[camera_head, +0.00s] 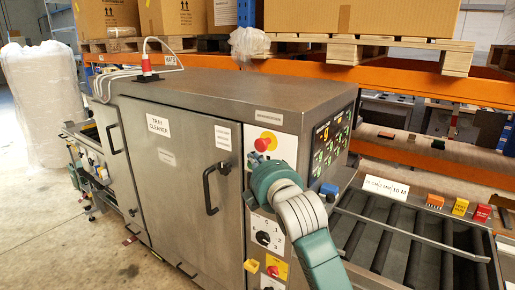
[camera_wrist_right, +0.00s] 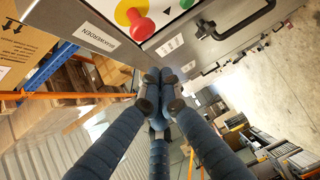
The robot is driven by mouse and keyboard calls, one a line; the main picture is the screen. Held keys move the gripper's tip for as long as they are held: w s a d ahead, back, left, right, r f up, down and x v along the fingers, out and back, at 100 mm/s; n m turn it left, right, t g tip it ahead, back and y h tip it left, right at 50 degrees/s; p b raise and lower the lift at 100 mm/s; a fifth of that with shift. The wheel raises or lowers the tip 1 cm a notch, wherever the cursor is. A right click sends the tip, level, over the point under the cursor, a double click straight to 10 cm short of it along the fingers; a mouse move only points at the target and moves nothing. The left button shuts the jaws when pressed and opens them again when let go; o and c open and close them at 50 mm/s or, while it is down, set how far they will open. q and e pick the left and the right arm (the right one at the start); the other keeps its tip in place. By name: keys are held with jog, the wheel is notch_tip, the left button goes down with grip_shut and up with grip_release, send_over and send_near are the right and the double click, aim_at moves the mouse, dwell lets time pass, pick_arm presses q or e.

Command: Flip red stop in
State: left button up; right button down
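My right gripper (camera_head: 266,162) is just below the stop in the head view and hides part of the panel. In the wrist view the blue fingers of my right gripper (camera_wrist_right: 157,88) come together at the tips with nothing between them, and look apart from the button. My left gripper is not in view.
Below on the panel are a black rotary knob (camera_head: 263,238) and a red switch on yellow (camera_head: 272,271). A black door handle (camera_head: 212,190) is left of the panel. A display with green marks (camera_head: 330,142) and a roller conveyor (camera_head: 390,240) are to the right.

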aim_at(258, 146)
jog(key=w+p, duration=0.2)
jog(key=w, duration=0.5)
jog(key=shift+w+d+f+p, duration=0.2)
jog(key=shift+d+f+p, duration=0.1)
jog(key=shift+d+f, duration=0.15)
jog(key=shift+w+d+r, duration=0.1)
jog(key=shift+w+d, duration=0.4)
jog(key=shift+w, duration=0.25)
